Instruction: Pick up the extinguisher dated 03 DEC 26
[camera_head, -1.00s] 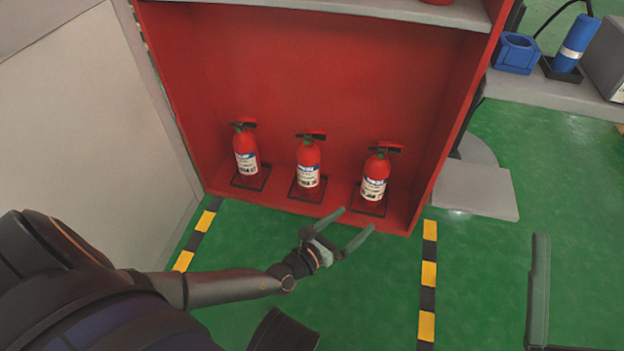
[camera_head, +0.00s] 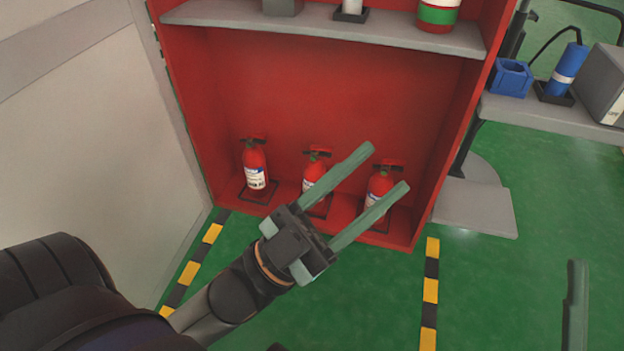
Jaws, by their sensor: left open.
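Three red fire extinguishers with black handles and white-and-blue labels stand upright in the red cabinet (camera_head: 300,90), each on a dark square base. The left extinguisher (camera_head: 254,164) is in full view. The middle extinguisher (camera_head: 313,170) and the right extinguisher (camera_head: 379,184) are partly hidden behind my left gripper's fingers. The label dates are too small to read. My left gripper (camera_head: 387,168) is open and empty, its long green fingers pointing up and right, in front of the middle and right extinguishers. A green finger-like part at the lower right edge may belong to my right gripper (camera_head: 576,305).
A grey shelf (camera_head: 330,29) above holds several items. A grey bench (camera_head: 545,115) at right carries a blue bin (camera_head: 511,77) and a blue cylinder (camera_head: 567,69). Yellow-black floor strips flank the cabinet front. A pale wall panel (camera_head: 80,130) stands at left.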

